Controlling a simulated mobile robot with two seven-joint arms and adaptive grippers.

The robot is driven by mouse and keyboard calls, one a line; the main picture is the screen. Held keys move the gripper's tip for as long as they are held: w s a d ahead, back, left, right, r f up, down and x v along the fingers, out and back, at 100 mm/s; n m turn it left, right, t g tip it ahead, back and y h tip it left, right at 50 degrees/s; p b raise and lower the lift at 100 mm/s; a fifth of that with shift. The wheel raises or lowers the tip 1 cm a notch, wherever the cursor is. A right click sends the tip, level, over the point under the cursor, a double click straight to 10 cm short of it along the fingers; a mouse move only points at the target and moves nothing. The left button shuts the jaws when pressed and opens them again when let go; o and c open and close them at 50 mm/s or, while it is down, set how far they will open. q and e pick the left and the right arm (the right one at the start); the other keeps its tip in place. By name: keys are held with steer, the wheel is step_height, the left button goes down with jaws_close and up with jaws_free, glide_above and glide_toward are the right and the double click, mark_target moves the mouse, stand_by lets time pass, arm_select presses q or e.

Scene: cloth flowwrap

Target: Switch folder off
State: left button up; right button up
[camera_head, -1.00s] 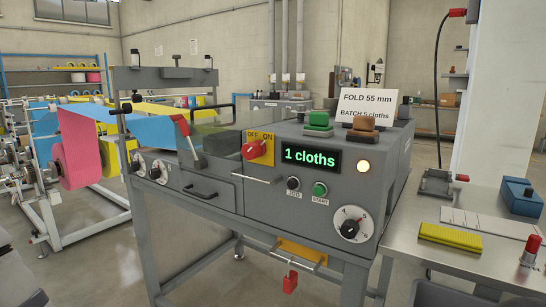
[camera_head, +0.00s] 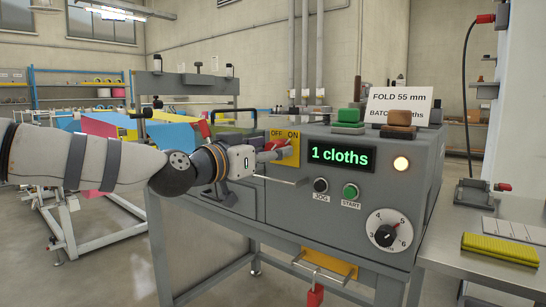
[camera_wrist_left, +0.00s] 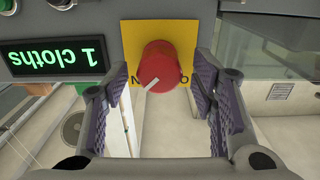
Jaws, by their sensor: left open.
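The folder's red rotary switch sits on a yellow plate (camera_head: 291,157) marked OFF on the left and ON on the right. In the head view my left gripper (camera_head: 269,151) is in front of the switch and hides most of it. In the left wrist view, turned upside down, the red knob (camera_wrist_left: 158,62) stands between the two fingers of my open gripper (camera_wrist_left: 157,75), with a gap visible on both sides. The knob's white mark points down and left, toward the ON side. My right gripper is not in view.
The lit display (camera_head: 340,156) reads "1 cloths", near the JOG (camera_head: 321,185) and START (camera_head: 351,191) buttons. A dial (camera_head: 390,230) is lower right. A side table with a yellow cloth stack (camera_head: 499,249) stands at the right.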

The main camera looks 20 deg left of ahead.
arm_select(q)
steer(key=shift+w+d, duration=0.2)
steer(key=shift+w, duration=0.25)
steer(key=c, duration=1.1)
steer(key=shift+c, duration=0.2)
